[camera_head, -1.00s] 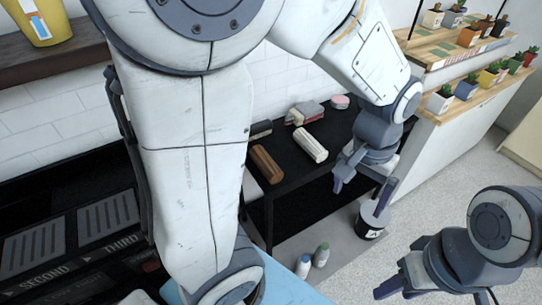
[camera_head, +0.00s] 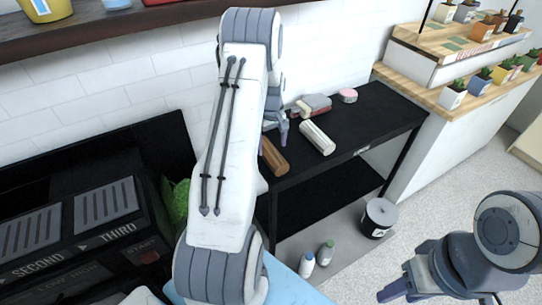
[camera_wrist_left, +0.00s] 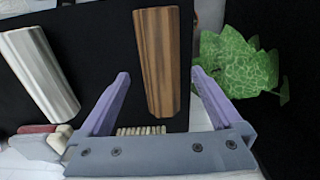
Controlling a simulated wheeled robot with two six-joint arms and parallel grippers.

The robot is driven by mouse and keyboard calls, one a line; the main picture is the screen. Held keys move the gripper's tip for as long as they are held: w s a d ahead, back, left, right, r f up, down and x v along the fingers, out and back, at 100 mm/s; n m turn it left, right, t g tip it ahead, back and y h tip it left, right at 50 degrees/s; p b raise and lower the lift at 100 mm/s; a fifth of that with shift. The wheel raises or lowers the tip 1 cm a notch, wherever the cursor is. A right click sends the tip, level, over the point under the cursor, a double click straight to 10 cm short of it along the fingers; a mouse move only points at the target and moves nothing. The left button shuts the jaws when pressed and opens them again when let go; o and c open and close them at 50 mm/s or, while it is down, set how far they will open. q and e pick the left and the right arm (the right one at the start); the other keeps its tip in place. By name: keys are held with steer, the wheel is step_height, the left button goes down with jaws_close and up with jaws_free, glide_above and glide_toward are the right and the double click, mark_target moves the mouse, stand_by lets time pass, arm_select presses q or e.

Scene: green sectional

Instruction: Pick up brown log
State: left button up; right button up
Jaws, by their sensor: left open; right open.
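The brown log (camera_head: 273,156) lies on the black table near its left end, partly hidden by my left arm. In the left wrist view the brown log (camera_wrist_left: 160,62) is ribbed and stands lengthwise between the two purple fingers. My left gripper (camera_head: 275,135) is over the log's back end; it also shows in the left wrist view (camera_wrist_left: 160,88), open, with the fingers on either side and apart from the log. My right gripper (camera_head: 393,292) is open and empty at the lower right, over the floor, far from the log.
A white log (camera_head: 318,138) lies right of the brown one. A grey and red object (camera_head: 314,104) and a pink round item (camera_head: 348,95) lie behind. Bristles (camera_wrist_left: 142,131) show near the gripper. A green leafy plant (camera_wrist_left: 240,62) is beside it. The table's right part is clear.

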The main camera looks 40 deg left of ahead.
mark_target(272, 151)
arm_select(q)
steer(key=shift+s+f, duration=0.1)
steer(key=shift+f, duration=2.6)
jaws_close()
steer(key=shift+r, duration=0.1)
